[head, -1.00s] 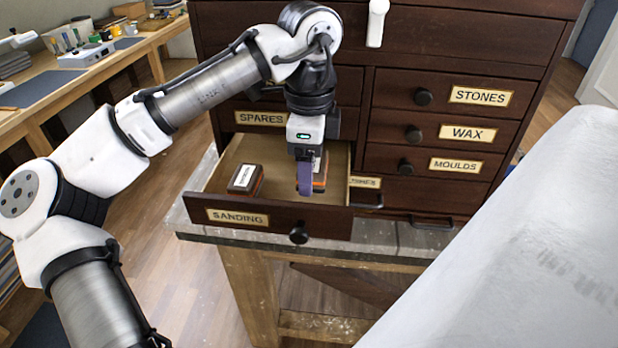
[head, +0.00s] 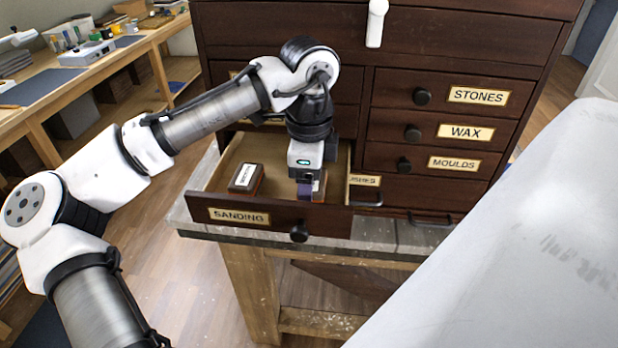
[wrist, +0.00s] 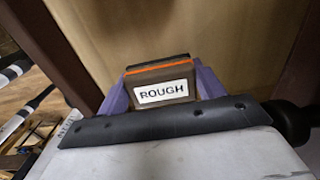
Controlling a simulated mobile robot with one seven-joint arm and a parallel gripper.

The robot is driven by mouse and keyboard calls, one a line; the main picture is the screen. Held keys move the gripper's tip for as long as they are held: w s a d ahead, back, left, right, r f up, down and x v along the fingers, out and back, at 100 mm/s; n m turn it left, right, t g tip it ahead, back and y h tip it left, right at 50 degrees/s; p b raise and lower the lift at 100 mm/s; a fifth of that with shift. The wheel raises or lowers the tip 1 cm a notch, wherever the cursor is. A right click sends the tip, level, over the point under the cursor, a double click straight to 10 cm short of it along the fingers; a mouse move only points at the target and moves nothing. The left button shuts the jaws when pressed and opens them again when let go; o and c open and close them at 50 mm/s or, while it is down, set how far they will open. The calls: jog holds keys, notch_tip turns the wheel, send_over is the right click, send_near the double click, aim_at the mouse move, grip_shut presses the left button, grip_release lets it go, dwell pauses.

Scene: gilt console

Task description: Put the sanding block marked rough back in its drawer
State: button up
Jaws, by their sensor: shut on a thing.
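The sanding block marked ROUGH (wrist: 162,91) is dark with an orange stripe and a white label in the wrist view. My gripper (wrist: 162,82) is shut on it, a purple finger at each side. In the head view my gripper (head: 305,188) points down inside the open SANDING drawer (head: 272,216), at its right part. The held block (head: 319,186) shows only partly there, behind the fingers and the drawer front. Whether it touches the drawer floor is hard to tell. Another block (head: 245,178) with a white label lies in the drawer's left part.
The dark cabinet (head: 440,55) stands behind, with drawers labelled STONES, WAX and MOULDS at the right. The SANDING drawer front has a round knob (head: 299,234). A large pale surface (head: 510,240) fills the lower right. Bare drawer floor (head: 280,160) lies between the blocks.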

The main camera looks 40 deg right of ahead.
jog(key=o, duration=0.7)
jog(key=shift+s+f, duration=0.15)
jog(key=shift+f, duration=0.4)
jog(key=r, duration=0.4)
jog(key=r+b, duration=0.1)
jog(key=r, duration=0.8)
jog(key=shift+w+d+r, duration=0.1)
jog(key=shift+w+r, duration=0.15)
